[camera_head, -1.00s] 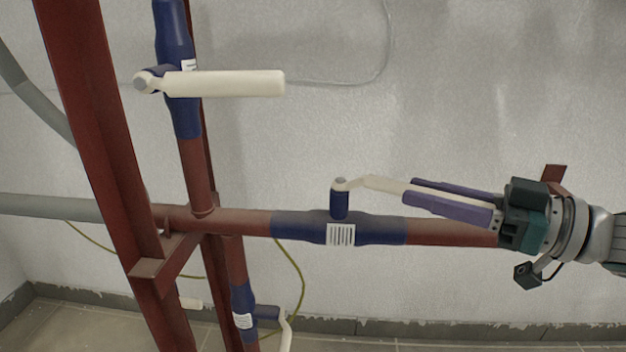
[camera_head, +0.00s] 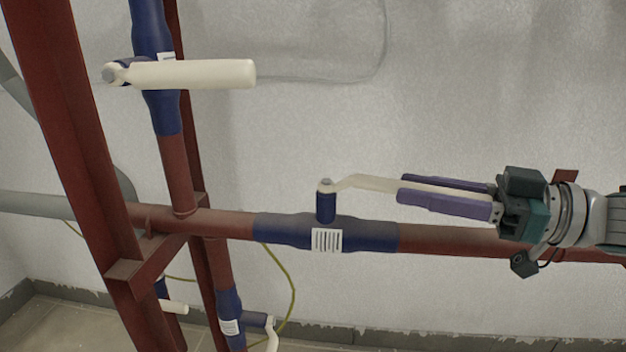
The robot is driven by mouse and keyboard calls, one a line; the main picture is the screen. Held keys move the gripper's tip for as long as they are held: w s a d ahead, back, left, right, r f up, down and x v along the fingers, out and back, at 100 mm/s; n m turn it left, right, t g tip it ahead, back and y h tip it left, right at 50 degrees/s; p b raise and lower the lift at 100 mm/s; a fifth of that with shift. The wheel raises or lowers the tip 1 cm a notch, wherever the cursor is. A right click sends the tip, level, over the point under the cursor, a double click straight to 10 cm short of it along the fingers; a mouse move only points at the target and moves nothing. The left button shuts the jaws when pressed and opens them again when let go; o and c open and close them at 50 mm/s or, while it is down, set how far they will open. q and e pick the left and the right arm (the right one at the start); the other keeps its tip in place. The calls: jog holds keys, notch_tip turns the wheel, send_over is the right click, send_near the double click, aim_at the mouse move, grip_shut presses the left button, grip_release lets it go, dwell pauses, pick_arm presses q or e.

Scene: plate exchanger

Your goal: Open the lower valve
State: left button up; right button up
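A blue valve (camera_head: 360,234) with a white label sits on the horizontal red-brown pipe in the middle. Its cream lever handle (camera_head: 368,182) rises from a short blue stem and points right, roughly along the pipe. My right gripper (camera_head: 401,190) comes in from the right. Another blue valve (camera_head: 229,312) is low on the vertical pipe, with a cream handle (camera_head: 272,337) cut off by the bottom edge. My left gripper is not in view.
An upper blue valve (camera_head: 152,30) has a cream handle (camera_head: 195,74) pointing right. A red steel post (camera_head: 70,130) with a bracket stands at the left. A grey wall (camera_head: 480,80) is behind the pipes. Open space lies above the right arm.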

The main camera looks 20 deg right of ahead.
jog(key=o, duration=0.3)
jog(key=shift+o, duration=0.2)
jog(key=p+v, duration=0.1)
jog(key=v, duration=0.9)
jog(key=shift+c, duration=0.3)
